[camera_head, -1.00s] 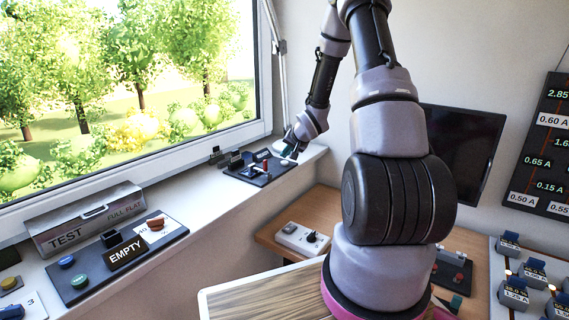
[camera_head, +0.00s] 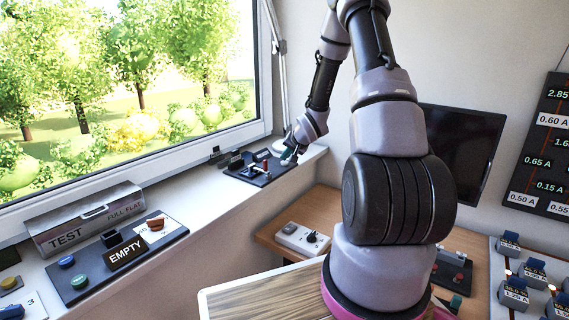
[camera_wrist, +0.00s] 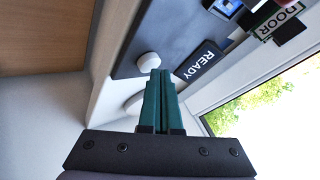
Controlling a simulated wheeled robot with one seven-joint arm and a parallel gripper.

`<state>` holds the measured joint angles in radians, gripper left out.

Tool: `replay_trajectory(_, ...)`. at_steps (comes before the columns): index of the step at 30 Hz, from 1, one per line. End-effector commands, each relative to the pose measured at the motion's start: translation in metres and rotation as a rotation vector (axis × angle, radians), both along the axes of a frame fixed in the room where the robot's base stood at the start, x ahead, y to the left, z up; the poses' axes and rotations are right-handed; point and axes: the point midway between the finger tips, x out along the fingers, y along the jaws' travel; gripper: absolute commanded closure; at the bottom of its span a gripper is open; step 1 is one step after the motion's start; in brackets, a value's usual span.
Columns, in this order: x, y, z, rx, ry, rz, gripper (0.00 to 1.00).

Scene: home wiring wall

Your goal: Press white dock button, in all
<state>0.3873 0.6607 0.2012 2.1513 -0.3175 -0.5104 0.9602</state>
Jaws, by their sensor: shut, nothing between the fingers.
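The white dock button (camera_wrist: 149,62) is a round knob near the edge of a dark panel (camera_wrist: 168,28) in the wrist view. My gripper (camera_wrist: 161,72) has green fingers, shut together and empty. The fingertips are right beside the white button in the picture; I cannot tell whether they touch it. A READY label (camera_wrist: 203,62) is on the same panel. In the head view the dark panel (camera_head: 245,172) lies on the window sill, with my gripper (camera_head: 288,158) low at its right end. The button is not clearly seen there.
A panel with an EMPTY sign (camera_head: 125,253) and a grey TEST box (camera_head: 85,222) stand on the sill to the left. The window frame (camera_head: 150,165) runs behind. A white switch box (camera_head: 302,238) sits on the wooden desk below.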

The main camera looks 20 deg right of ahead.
Motion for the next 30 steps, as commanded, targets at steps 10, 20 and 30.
replay_trajectory(10,0.0001,-0.0001,-0.0042,0.001,0.0,-0.001,1.0)
replay_trajectory(20,0.0,-0.0001,-0.0078,0.001,0.0,-0.001,1.0)
replay_trajectory(30,0.0,0.0001,-0.0056,0.001,0.0,-0.001,1.0)
